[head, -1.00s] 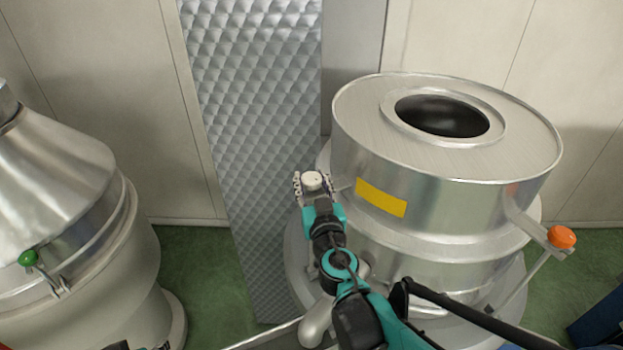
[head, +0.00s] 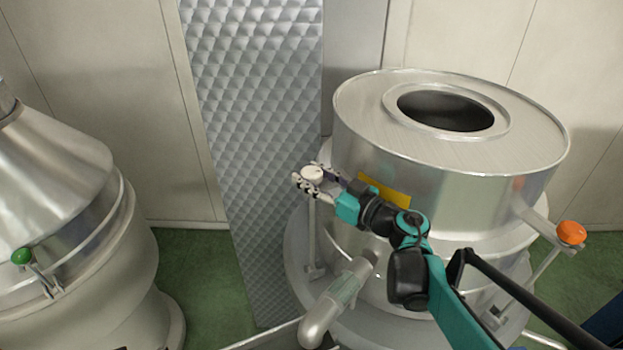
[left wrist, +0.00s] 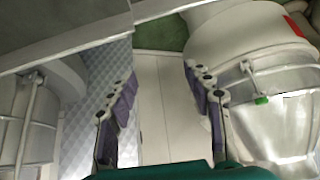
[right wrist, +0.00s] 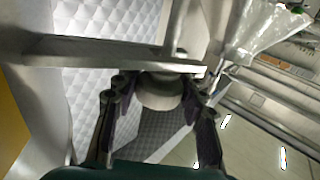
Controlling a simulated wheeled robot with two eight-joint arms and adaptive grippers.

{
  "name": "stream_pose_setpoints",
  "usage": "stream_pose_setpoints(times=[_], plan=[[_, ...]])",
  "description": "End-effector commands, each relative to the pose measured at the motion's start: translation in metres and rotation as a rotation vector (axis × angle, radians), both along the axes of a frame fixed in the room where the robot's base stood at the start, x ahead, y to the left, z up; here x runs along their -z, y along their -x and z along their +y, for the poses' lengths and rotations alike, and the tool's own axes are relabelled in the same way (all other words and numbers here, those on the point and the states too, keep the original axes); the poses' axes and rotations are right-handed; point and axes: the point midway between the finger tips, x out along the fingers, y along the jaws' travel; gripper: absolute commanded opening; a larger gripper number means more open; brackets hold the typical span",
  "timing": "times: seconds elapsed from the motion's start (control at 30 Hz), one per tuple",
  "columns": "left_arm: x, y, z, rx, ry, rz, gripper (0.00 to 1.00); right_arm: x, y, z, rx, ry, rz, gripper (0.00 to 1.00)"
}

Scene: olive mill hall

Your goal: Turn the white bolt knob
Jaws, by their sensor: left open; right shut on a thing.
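The white bolt knob (head: 313,174) is at the left side of the large steel machine (head: 450,200). My right gripper (head: 312,180) is shut on it, with fingers on both sides of the knob. In the right wrist view the pale round knob (right wrist: 160,92) sits between the two purple-padded fingers, below a metal bar. My left gripper (left wrist: 160,95) shows only in the left wrist view. Its fingers are wide apart with nothing between them.
An orange knob (head: 571,233) sticks out at the machine's right. A second steel machine (head: 70,200) with a green knob (head: 22,256) stands at the left. A quilted metal panel (head: 255,130) rises behind. A bent pipe (head: 335,305) is below my right arm.

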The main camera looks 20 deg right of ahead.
Motion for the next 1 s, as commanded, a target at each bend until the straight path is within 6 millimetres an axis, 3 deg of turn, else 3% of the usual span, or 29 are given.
stream_pose_setpoints(times=[0.43, 0.47, 0.53, 0.87, 1.0], plan=[[0.001, 0.000, 0.000, 0.000, 0.000, 0.000, 0.51, 0.003, 0.001, 0.001, -0.012, 0.006, 0.005, 0.12], [0.001, 0.000, 0.000, 0.000, 0.000, 0.000, 0.51, 0.003, 0.001, 0.001, -0.012, 0.006, 0.005, 0.43], [0.001, 0.000, 0.000, 0.000, 0.000, 0.000, 0.51, 0.003, 0.001, 0.001, -0.012, 0.006, 0.004, 0.61], [0.001, 0.000, 0.000, 0.000, 0.000, 0.000, 0.51, 0.001, 0.002, 0.000, -0.011, 0.003, 0.002, 0.63], [0.001, 0.000, 0.000, 0.000, 0.000, 0.000, 0.51, 0.001, 0.013, -0.006, -0.007, 0.003, 0.002, 0.63]])
